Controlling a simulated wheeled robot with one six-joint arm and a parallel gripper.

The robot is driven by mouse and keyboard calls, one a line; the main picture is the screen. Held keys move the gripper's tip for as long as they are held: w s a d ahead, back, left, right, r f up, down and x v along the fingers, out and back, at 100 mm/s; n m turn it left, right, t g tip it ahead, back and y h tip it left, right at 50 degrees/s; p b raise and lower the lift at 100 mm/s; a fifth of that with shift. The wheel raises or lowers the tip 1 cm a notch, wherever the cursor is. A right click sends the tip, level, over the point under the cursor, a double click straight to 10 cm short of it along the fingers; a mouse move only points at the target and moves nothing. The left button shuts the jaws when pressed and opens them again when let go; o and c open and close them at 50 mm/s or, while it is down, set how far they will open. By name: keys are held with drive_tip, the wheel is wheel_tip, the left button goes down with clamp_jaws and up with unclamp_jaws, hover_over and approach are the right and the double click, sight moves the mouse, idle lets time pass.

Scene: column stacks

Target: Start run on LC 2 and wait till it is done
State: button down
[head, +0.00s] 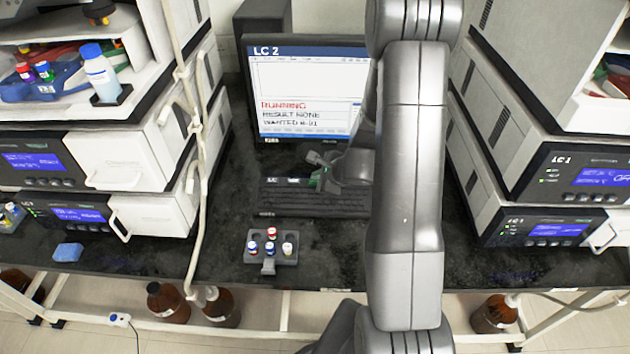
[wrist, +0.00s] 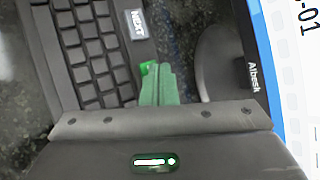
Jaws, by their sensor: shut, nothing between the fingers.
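The monitor (head: 300,80) stands at the back middle and is headed "LC 2". Its screen reads "RUNNING" in red, then "RESULT NONE" and a "WANTED" line ending in "-01". A dark keyboard (head: 310,203) lies before it. My gripper (head: 318,178) has green fingers and is shut and empty at the keyboard's far edge. In the wrist view the fingers (wrist: 158,85) are together beside a bright green spot (wrist: 148,67), perhaps a key. A white "NEXT" key (wrist: 138,25) lies just beyond. I cannot tell if the fingertips touch the keyboard.
A grey rack (head: 268,268) holds several capped vials in front of the keyboard. Instrument stacks stand at left (head: 150,215) and right (head: 520,195). A pale tube hangs at the left stack. Brown bottles (head: 167,302) stand below the bench.

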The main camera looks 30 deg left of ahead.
drive_tip(key=shift+r+p, duration=0.4)
drive_tip(key=shift+r, duration=0.35)
drive_tip(key=shift+r+p, duration=1.9)
drive_tip(key=shift+r, duration=0.65)
